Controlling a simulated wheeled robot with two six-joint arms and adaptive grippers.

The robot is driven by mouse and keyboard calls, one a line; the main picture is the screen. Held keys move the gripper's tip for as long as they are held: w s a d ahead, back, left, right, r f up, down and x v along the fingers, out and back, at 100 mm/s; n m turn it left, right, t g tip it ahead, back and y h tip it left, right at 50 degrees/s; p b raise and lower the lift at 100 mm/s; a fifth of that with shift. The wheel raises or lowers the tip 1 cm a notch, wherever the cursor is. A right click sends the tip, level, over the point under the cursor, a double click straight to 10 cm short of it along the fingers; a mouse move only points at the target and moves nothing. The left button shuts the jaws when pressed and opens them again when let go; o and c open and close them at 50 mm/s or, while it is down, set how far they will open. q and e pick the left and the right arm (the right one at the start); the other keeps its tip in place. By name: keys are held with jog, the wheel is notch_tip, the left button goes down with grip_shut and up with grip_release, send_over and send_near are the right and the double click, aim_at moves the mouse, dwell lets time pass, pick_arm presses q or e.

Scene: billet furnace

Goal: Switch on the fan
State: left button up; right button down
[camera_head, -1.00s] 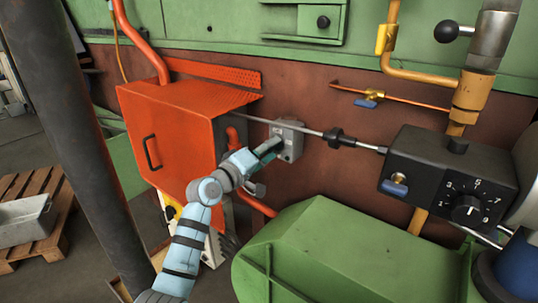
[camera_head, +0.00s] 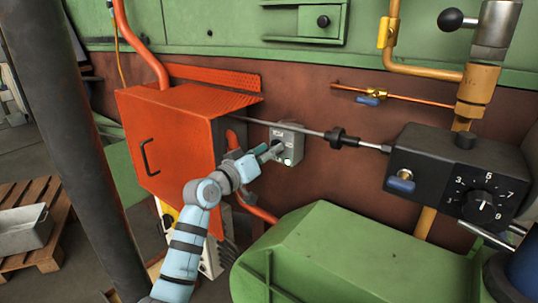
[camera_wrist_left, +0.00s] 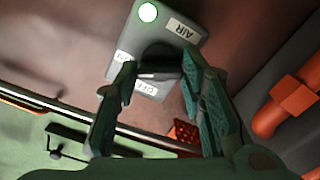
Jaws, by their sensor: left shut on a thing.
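A grey switch box (camera_head: 292,146) is mounted on the red-brown wall, right of the orange cabinet. In the left wrist view the box (camera_wrist_left: 190,20) appears turned upside down, with an AIR label, a bright green lamp (camera_wrist_left: 148,12) and small white labels, one reading OFF. My left gripper (camera_head: 274,150) is at the front of the box. In the wrist view its fingers (camera_wrist_left: 160,85) stand on both sides of the dark switch knob (camera_wrist_left: 160,58) and are shut on it. The fingers partly hide the knob, so its exact setting is unclear. My right gripper is out of view.
The orange cabinet (camera_head: 170,140) stands left of the switch box, and a metal rod (camera_head: 290,128) runs just above it. A green housing (camera_head: 330,250) is below right. A black box with a numbered dial (camera_head: 455,170) is at the right. A dark column (camera_head: 65,130) stands at the left.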

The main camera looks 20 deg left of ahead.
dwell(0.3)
pick_arm(q)
jog(key=o, duration=1.1)
jog(key=shift+o, duration=0.2)
jog(key=v, duration=1.2)
jog(key=shift+f, duration=0.15)
